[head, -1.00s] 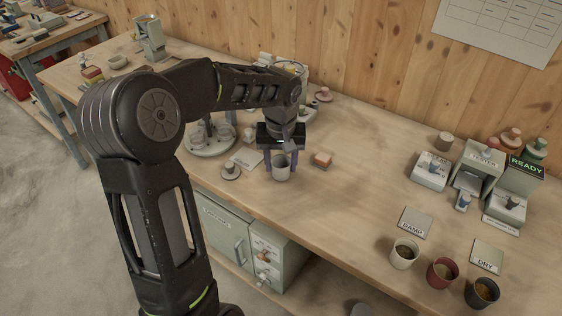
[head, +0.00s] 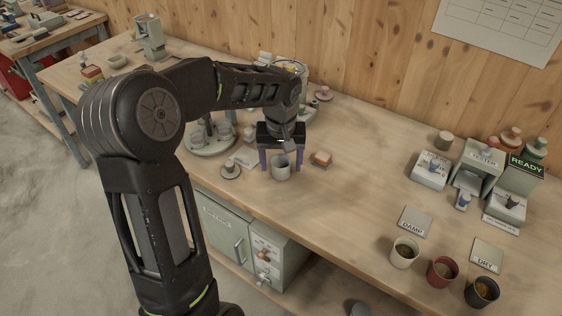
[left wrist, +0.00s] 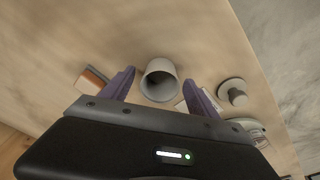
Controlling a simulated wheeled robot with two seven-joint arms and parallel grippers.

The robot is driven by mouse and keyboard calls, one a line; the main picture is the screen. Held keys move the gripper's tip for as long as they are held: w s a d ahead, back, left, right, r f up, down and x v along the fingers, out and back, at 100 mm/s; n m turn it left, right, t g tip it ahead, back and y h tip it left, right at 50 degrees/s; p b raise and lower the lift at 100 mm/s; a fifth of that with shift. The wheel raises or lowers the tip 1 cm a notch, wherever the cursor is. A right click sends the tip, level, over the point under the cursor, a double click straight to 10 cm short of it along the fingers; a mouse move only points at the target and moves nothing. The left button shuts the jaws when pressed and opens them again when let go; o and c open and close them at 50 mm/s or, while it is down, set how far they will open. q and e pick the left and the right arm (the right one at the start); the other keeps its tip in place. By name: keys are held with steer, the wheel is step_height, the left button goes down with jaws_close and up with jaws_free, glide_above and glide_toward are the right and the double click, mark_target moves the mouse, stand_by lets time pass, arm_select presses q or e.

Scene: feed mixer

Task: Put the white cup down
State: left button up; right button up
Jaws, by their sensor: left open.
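The white cup (head: 280,168) stands upright on the wooden bench, and its mouth also shows in the left wrist view (left wrist: 159,80). My left gripper (head: 281,162) is open above and around the cup, with one purple finger on each side. In the left wrist view the open fingers (left wrist: 161,84) show gaps between them and the cup. My right gripper is not in view.
A small orange-and-white block (head: 321,159) lies right of the cup, and a round knobbed piece (head: 231,170) lies left. A round grey tray (head: 208,148) stands behind. Several filled cups, such as the red one (head: 442,271), stand at the right. The bench middle is clear.

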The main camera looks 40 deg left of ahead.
mark_target(281, 178)
arm_select(q)
step_height(281, 178, up, 12)
steer(key=s, duration=0.1)
steer(key=shift+d, duration=0.4)
